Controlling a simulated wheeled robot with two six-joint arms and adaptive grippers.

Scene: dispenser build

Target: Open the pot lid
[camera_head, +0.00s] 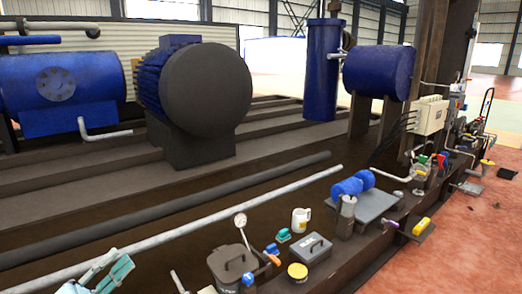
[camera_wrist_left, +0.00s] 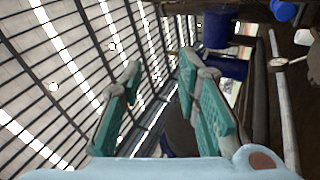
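The pot (camera_head: 232,268) is a dark grey, rounded-square vessel at the front of the dark ledge in the head view. Its flat lid with a raised handle sits on top, and the lid looks closed. A blue part is at its front right side. My left gripper (camera_head: 118,262) is at the bottom left of the head view, left of the pot and apart from it. In the left wrist view my left gripper (camera_wrist_left: 160,65) has its teal-padded fingers spread, with nothing between them.
Right of the pot are a yellow-lidded tin (camera_head: 298,273), a grey box with a handle (camera_head: 312,248), a white mug (camera_head: 301,220) and a teal item (camera_head: 284,235). A gauge on a stem (camera_head: 240,221) rises behind the pot. A long pale pipe (camera_head: 190,228) runs behind the gripper.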

